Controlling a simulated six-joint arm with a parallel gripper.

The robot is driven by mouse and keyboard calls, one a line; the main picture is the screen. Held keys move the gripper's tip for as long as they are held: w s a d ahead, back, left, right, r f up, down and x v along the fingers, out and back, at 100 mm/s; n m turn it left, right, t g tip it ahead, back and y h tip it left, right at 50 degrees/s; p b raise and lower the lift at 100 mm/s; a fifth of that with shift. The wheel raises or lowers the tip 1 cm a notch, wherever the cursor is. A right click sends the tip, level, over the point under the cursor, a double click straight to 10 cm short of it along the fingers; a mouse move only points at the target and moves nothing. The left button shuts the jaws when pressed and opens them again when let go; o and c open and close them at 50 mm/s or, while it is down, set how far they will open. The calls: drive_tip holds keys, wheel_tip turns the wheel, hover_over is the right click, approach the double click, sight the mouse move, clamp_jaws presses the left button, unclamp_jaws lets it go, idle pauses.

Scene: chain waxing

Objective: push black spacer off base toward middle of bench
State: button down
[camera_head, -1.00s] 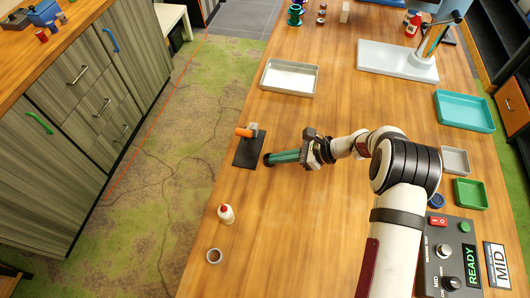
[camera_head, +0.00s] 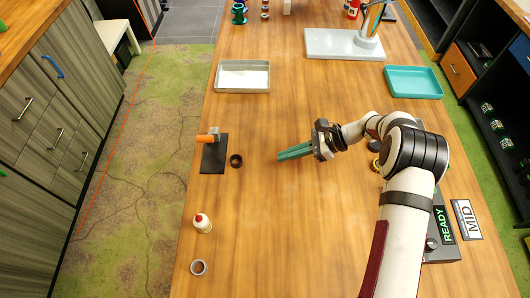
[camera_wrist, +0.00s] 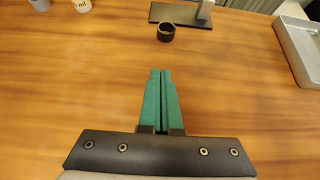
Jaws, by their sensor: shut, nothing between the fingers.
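The black spacer (camera_head: 236,161) is a short dark ring standing on the bench just right of the flat black base (camera_head: 220,146). In the wrist view the spacer (camera_wrist: 166,34) stands at the near edge of the base (camera_wrist: 183,17); whether they touch is hard to tell. The base carries a grey post with an orange part (camera_head: 207,138). My gripper (camera_head: 279,157) has green fingers, pressed together and empty. In the head view they point left at the spacer, with a clear gap of bare wood. The wrist view shows the fingertips (camera_wrist: 159,71) short of it.
A white bottle (camera_head: 202,223) and a grey ring (camera_head: 198,267) stand near the bench's left edge. A metal tray (camera_head: 243,91) lies beyond the base. A teal tray (camera_head: 413,82) is at the far right. The middle of the bench is clear.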

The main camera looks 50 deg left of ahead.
sight(223, 164)
drive_tip(key=shift+s+r+n, duration=0.1)
drive_tip(key=shift+n, duration=0.6)
drive_tip(key=s+a+n+h, duration=0.1)
drive_tip(key=n, duration=0.3)
drive_tip(key=s+a+r+n+t+h, duration=0.1)
drive_tip(key=n, duration=0.3)
drive_tip(key=s+a+n+h, duration=0.1)
drive_tip(key=s+n, duration=0.1)
drive_tip(key=n, duration=0.2)
drive_tip(key=shift+a+r+t+h, duration=0.2)
drive_tip(key=shift+r+t+h, duration=0.1)
drive_tip(key=shift+r, duration=0.1)
drive_tip(key=n, duration=0.2)
drive_tip(key=s+a+r+n, duration=0.1)
drive_tip(key=n, duration=0.1)
drive_tip(key=s+n+t+h, duration=0.1)
drive_tip(key=n, duration=0.2)
drive_tip(key=shift+a+r, duration=0.15)
drive_tip(key=shift+a, duration=0.25)
drive_tip(key=s+a+r+n+t, duration=0.3)
drive_tip(key=s+a+r+n, duration=0.1)
drive_tip(key=n, duration=1)
drive_tip(key=x, duration=1)
drive_tip(key=shift+w+d+f, duration=0.15)
